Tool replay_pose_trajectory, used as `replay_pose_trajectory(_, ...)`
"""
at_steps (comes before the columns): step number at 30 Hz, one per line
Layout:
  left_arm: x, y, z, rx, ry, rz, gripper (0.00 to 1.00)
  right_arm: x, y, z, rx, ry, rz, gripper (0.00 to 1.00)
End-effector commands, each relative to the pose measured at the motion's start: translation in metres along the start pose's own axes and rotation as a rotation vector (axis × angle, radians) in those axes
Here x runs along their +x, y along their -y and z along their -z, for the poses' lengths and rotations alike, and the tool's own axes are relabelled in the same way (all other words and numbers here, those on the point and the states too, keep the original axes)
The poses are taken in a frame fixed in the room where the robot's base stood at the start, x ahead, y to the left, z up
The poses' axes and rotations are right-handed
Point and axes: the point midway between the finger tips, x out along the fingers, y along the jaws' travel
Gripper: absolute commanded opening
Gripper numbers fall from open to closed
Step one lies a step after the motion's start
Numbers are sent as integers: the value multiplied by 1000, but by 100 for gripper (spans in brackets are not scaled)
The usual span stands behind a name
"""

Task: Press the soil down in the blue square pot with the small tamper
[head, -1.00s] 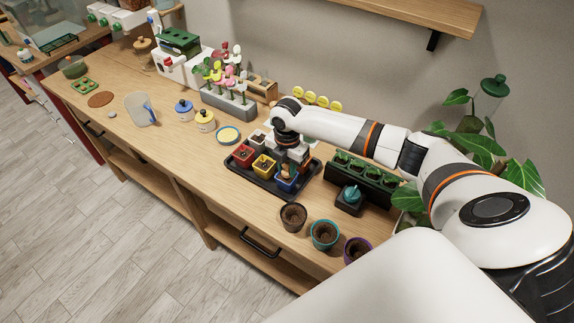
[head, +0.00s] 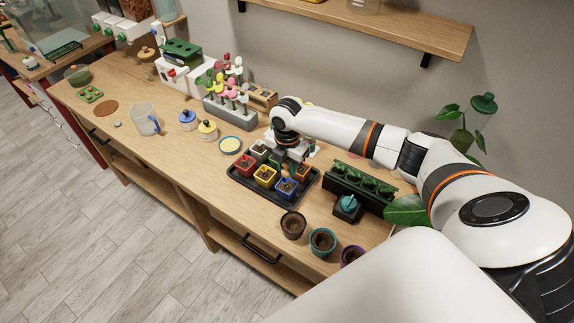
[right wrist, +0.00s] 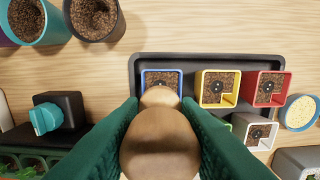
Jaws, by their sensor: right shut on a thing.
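The blue square pot (head: 287,188) stands at the right front of the black tray (head: 245,184). It holds brown soil; in the right wrist view the blue pot (right wrist: 147,82) is partly hidden behind the tamper. My right gripper (head: 292,163) is over the tray, behind the blue pot in the head view. In the right wrist view its green fingers (right wrist: 160,108) are shut on the small tamper (right wrist: 160,142), a rounded wooden piece. The tamper's far end overlaps the pot's near edge in that view; I cannot tell whether it touches. My left gripper is not in view.
Yellow (head: 264,176) and red (head: 242,163) square pots stand beside the blue pot. Round pots (head: 292,224) stand near the front edge. A teal-topped black block (head: 347,208) and a dark seedling tray (head: 362,187) are to the right. The left front of the table is clear.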

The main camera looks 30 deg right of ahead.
Motion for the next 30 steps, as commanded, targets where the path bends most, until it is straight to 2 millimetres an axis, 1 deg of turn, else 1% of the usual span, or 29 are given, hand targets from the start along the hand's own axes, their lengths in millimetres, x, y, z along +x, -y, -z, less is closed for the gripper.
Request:
replay_pose_trajectory(7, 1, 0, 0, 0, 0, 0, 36, 1, 0, 0, 0, 0, 0, 7)
replay_pose_trajectory(11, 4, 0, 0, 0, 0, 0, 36, 6, 0, 0, 0, 0, 0, 7)
replay_pose_trajectory(17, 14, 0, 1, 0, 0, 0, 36, 22, 0, -1, 0, 0, 0, 7)
replay_pose_trajectory(24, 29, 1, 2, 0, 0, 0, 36, 48, 0, -1, 0, 1, -1, 7)
replay_pose_trajectory(30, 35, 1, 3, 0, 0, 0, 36, 58, 0, -1, 0, 1, -1, 7)
